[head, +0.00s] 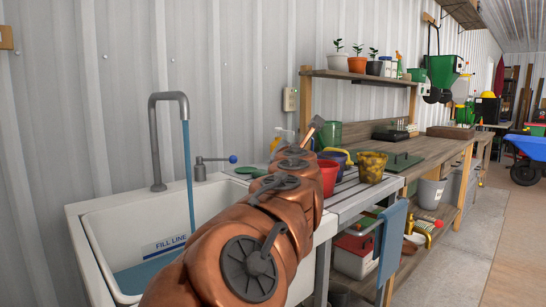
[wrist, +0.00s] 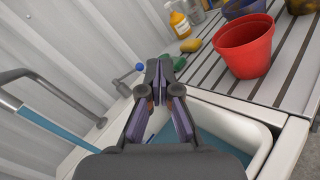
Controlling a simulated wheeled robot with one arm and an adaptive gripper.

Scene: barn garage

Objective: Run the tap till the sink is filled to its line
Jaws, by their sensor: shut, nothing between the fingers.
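The white sink (head: 110,220) stands at the left against the wall. Its grey tap (head: 155,140) is running: a blue stream (head: 190,180) falls from the spout into the basin. Blue water (head: 140,277) covers the basin's bottom, its visible surface below the FILL LINE label (head: 165,245). My arm hides the basin's right part. The tap lever (head: 212,159) has a blue knob (head: 233,159) and points right. In the wrist view, my gripper (wrist: 160,70) is shut and empty above the sink, with the lever's knob (wrist: 140,67) just left of its fingertips; contact cannot be told.
A slatted drainboard (wrist: 285,75) right of the sink holds a red pot (wrist: 243,50), a yellow sponge-like item (wrist: 191,45) and a soap bottle (wrist: 180,24). A blue towel (head: 392,240) hangs at its front.

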